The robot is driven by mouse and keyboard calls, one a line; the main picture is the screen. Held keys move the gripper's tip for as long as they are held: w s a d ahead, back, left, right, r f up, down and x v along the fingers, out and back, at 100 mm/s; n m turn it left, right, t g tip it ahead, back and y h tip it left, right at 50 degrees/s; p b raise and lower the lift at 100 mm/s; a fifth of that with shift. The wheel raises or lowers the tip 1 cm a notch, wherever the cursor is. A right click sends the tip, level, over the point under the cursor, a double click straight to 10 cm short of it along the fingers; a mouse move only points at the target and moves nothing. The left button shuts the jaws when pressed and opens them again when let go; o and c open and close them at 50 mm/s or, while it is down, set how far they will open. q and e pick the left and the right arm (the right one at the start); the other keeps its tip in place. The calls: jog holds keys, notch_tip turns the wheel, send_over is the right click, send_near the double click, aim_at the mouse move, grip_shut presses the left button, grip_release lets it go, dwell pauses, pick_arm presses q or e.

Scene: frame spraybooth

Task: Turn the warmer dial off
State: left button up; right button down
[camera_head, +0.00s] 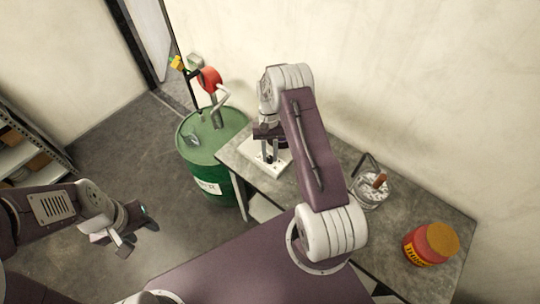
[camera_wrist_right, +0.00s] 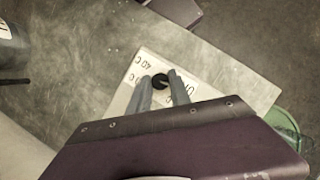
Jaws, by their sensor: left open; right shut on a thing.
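The warmer (camera_head: 284,159) is a low white box near the far end of the grey bench. Its white face (camera_wrist_right: 150,62) carries black markings; "40 C" reads at the left, and letters that look like part of "OFF" show at the right. The dark round dial (camera_wrist_right: 160,81) sits mid-face. My right gripper (camera_wrist_right: 161,88) reaches down over the warmer, its two fingers shut on the dial's sides. In the head view this gripper (camera_head: 267,158) partly hides the face, and which mark the dial points to is unclear. My left gripper (camera_head: 136,229) is open and empty over the floor.
The grey bench (camera_head: 340,165) runs along the wall. It holds a glass jar (camera_head: 370,193) with a brush-like tool and a red tub (camera_head: 430,245) with an orange lid. A green drum (camera_head: 205,165) with a pump stands beyond the bench. Shelving (camera_head: 22,150) is at far left.

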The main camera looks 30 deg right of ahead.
jog(key=shift+n, duration=0.3)
dwell(0.4)
jog(key=c, duration=1.2)
grip_release()
jog(key=b+v, duration=0.2)
jog(key=v, duration=0.7)
jog(key=shift+a, duration=0.1)
